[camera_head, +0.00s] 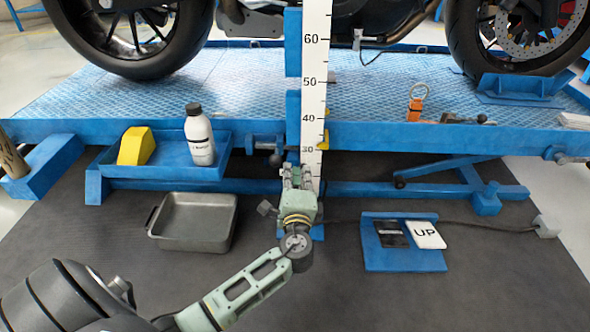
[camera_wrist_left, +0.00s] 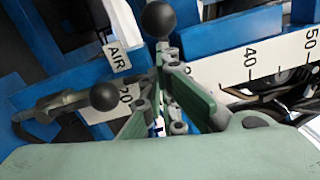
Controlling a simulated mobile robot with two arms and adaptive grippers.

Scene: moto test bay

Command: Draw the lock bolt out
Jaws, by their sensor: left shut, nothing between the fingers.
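A blue bracket on the lift's front edge, left of the white height scale (camera_head: 314,90), carries a small dark ball knob (camera_head: 275,159), which looks like the lock bolt's handle. My left gripper (camera_head: 300,174) is in front of the scale's lower end, a little right of and below this knob. Its fingers are shut and empty. In the left wrist view, one black ball (camera_wrist_left: 158,19) is just beyond the fingertips (camera_wrist_left: 163,60), and another black ball on a grey lever (camera_wrist_left: 104,96) is left of the fingers. I cannot tell which is the bolt's. My right gripper is not in view.
A blue shelf (camera_head: 178,183) at left holds a white bottle (camera_head: 200,137) and a yellow block (camera_head: 136,146). A grey metal pan (camera_head: 196,222) lies on the floor. The foot pedal marked UP (camera_head: 427,235) is at right. An AIR label (camera_wrist_left: 117,55) is near the fingers.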

